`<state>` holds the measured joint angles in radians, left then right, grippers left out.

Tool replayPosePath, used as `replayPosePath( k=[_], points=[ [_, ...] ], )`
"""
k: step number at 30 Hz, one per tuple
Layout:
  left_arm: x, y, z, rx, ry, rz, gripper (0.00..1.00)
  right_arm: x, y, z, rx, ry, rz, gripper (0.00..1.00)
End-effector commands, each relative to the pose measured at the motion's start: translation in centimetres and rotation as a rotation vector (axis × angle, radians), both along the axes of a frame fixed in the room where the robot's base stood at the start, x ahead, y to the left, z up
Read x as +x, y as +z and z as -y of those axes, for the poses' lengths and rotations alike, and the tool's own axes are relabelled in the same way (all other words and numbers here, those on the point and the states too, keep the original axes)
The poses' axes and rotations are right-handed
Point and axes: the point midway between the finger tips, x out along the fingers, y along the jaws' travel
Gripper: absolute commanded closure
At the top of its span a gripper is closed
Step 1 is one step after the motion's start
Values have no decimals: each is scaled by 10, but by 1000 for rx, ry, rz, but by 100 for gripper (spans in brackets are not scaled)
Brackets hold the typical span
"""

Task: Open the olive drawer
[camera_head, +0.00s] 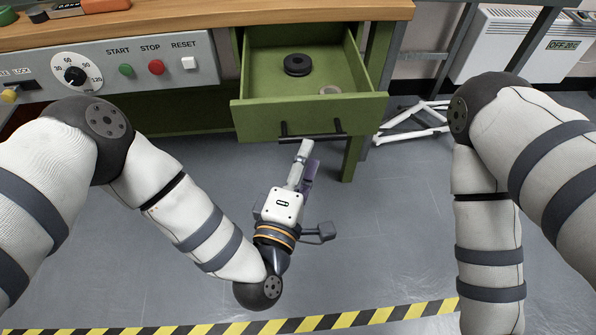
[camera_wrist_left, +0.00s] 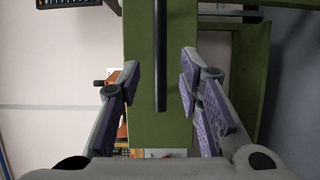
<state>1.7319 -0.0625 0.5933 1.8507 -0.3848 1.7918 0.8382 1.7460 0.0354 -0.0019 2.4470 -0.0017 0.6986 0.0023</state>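The olive drawer (camera_head: 310,117) is pulled out from under the wooden bench, with its inside showing. A black ring (camera_head: 297,64) and a pale ring (camera_head: 330,90) lie in it. Its black bar handle (camera_head: 312,138) is on the front panel. My left gripper (camera_head: 305,150) is at the handle. In the left wrist view, my left gripper (camera_wrist_left: 160,68) is open, and the handle (camera_wrist_left: 160,60) runs between its fingers with a visible gap on each side. The head view does not show whether the fingertips reach past the bar. My right gripper is out of view.
The wooden bench top (camera_head: 200,16) and a control panel (camera_head: 130,70) with START, STOP and RESET buttons are at the upper left. A white folded frame (camera_head: 412,130) lies on the floor, right of the drawer. A yellow-black floor stripe (camera_head: 340,320) crosses the front. The grey floor between is clear.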

Motion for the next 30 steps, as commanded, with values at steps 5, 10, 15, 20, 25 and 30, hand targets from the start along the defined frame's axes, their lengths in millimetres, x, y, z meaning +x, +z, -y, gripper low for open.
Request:
replayPosePath(
  k=[5,10,15,20,25,30],
  points=[
    [-39,-1,-16,-1,-1,-4,67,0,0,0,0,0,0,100],
    [-55,0,-23,0,1,0,67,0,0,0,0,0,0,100],
    [-57,0,-24,0,1,1,67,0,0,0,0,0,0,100],
    [-56,0,-24,0,1,1,67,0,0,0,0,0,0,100],
    [-62,-10,-24,74,-35,-34,67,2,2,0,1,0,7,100],
    [-133,-97,-69,645,-345,-334,67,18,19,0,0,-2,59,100]
  ],
)
